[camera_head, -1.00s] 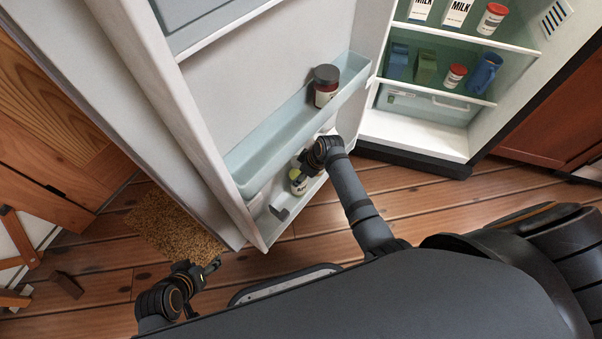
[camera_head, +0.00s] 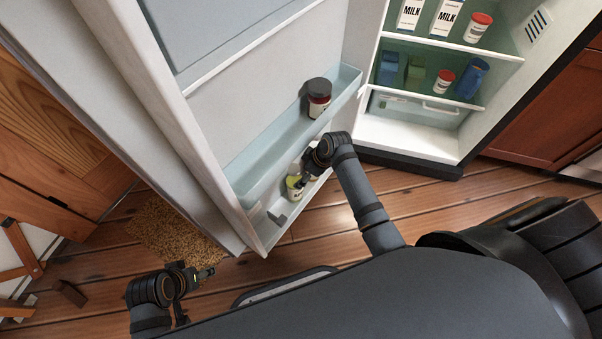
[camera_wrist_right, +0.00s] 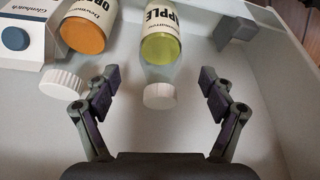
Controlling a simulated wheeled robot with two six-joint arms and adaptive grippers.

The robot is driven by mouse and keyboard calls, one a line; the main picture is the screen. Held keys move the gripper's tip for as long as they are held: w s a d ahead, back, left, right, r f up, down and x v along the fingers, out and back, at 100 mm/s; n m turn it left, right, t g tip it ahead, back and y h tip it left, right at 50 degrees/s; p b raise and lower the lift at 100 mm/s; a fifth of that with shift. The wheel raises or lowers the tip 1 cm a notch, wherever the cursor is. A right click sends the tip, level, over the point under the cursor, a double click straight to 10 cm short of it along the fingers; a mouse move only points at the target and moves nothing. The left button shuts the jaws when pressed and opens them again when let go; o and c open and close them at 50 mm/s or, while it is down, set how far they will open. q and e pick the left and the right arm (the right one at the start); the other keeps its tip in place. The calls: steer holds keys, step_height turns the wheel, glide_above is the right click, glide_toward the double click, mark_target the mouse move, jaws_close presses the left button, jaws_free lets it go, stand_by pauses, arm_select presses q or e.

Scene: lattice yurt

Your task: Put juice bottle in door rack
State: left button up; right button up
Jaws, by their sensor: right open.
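The juice bottle, labelled apple, has yellow-green contents and a white cap. It stands in the lower door rack (camera_head: 258,232) of the open fridge. In the head view the bottle (camera_head: 293,187) is partly hidden by my right gripper (camera_head: 304,181). In the right wrist view the bottle (camera_wrist_right: 160,48) is ahead, its cap facing me between the spread fingers. My right gripper (camera_wrist_right: 158,84) is open, with visible space between each finger and the cap. My left gripper (camera_head: 207,272) hangs low over the floor, away from the fridge; its jaws are too small to judge.
In the right wrist view an orange bottle (camera_wrist_right: 88,30) and a blue-capped carton (camera_wrist_right: 22,40) stand left of the juice bottle; a grey divider (camera_wrist_right: 235,28) is at right. A dark-lidded jar (camera_head: 318,98) sits in the upper door rack. Fridge shelves hold milk cartons (camera_head: 447,17).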

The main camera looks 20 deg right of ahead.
steer(key=shift+s, duration=0.1)
steer(key=s+d+m+h, duration=0.1)
steer(key=s+m, duration=0.3)
steer(key=s, duration=0.6)
steer(key=s+d+r+m+h, duration=0.1)
steer(key=s+d+m, duration=0.2)
steer(key=s, duration=0.7)
steer(key=shift+s+m, duration=0.15)
steer(key=shift+m, duration=0.55)
steer(key=shift+r, duration=0.1)
